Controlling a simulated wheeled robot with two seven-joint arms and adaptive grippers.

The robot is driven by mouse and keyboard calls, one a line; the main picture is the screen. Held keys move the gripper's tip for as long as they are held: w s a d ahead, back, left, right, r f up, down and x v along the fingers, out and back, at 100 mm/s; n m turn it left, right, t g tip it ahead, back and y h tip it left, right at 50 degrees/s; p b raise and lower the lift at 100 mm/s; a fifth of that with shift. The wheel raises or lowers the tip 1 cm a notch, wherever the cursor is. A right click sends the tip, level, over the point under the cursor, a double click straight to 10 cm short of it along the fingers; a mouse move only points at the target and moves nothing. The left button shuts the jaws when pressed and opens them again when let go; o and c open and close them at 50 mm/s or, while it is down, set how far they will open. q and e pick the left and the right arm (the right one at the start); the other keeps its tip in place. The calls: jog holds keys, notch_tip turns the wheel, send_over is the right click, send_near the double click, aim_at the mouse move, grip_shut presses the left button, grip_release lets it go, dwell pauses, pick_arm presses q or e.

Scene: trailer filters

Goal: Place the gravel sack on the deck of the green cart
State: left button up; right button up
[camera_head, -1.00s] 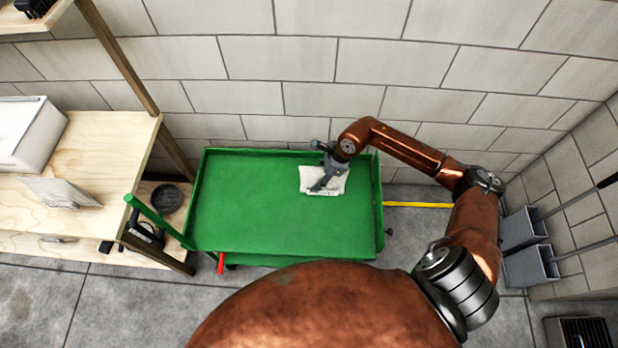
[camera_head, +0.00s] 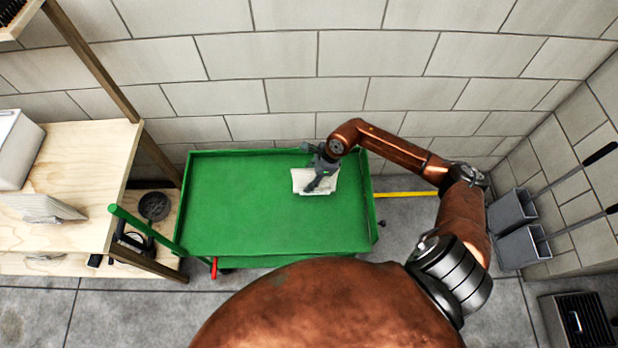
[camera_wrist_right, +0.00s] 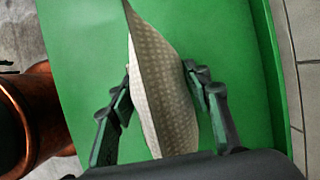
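The green cart (camera_head: 235,215) stands against the wall in the head view, its deck a flat tray with low rims. The pale gravel sack (camera_head: 299,181) is over the right part of the deck; I cannot tell if it rests there. My right gripper (camera_head: 318,184) is at the sack and covers part of it. In the right wrist view the gripper's fingers (camera_wrist_right: 160,84) lie on both sides of the woven sack (camera_wrist_right: 163,100), their tips against it, with the green deck behind. My left gripper is not in view.
A wooden bench (camera_head: 75,175) with a white box (camera_head: 18,150) stands left of the cart, near its green handle (camera_head: 146,229). Two grey dustpans (camera_head: 522,247) lean at the right wall. The left and middle deck is bare.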

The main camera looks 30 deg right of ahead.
jog(key=o, duration=0.3)
jog(key=p+v, duration=0.2)
jog(key=v, duration=0.8)
jog(key=shift+d+r, duration=0.1)
jog(key=shift+r, duration=0.25)
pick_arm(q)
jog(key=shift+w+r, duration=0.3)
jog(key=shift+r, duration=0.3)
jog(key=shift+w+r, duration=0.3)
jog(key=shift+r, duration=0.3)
pick_arm(e)
jog(key=shift+s+d+r, duration=0.2)
jog(key=shift+d+r, duration=0.05)
jog(key=shift+r, duration=0.45)
